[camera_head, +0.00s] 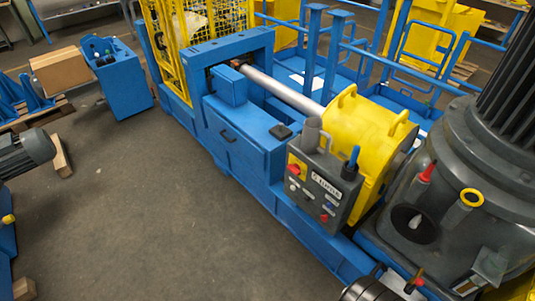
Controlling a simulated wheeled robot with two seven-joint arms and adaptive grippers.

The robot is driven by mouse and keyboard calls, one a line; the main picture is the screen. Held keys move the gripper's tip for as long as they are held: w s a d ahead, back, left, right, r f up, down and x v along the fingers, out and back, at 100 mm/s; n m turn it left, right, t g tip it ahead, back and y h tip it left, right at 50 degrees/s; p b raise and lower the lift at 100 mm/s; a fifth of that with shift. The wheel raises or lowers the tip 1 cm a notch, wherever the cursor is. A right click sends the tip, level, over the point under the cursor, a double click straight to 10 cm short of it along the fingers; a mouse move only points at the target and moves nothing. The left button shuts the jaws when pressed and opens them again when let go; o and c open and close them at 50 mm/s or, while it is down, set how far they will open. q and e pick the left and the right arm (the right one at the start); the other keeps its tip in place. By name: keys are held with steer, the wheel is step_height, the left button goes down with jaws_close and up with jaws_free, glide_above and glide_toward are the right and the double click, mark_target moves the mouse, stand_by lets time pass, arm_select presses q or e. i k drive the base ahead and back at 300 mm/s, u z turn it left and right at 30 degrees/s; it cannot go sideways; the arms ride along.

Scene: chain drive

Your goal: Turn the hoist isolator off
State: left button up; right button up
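A grey control box (322,187) stands on the near side of the blue machine, right of centre. A red knob on a yellow plate (297,169), like a rotary isolator switch, sits at the upper left of its face. Its exact position is too small to read. Small buttons and a red knob (324,217) are lower on the same face, near a white label (326,188). A blue-handled item (352,158) stands up at the box's top right.
A yellow guard (360,130) covers the shaft behind the box. A large grey motor housing (440,215) fills the right side. A dark cylinder (370,289) cuts into the bottom edge. The floor (150,215) left of the blue machine frame (240,135) is clear.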

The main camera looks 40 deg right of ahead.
mark_target(295, 168)
steer(key=i, duration=2.85)
steer(key=z, duration=2.3)
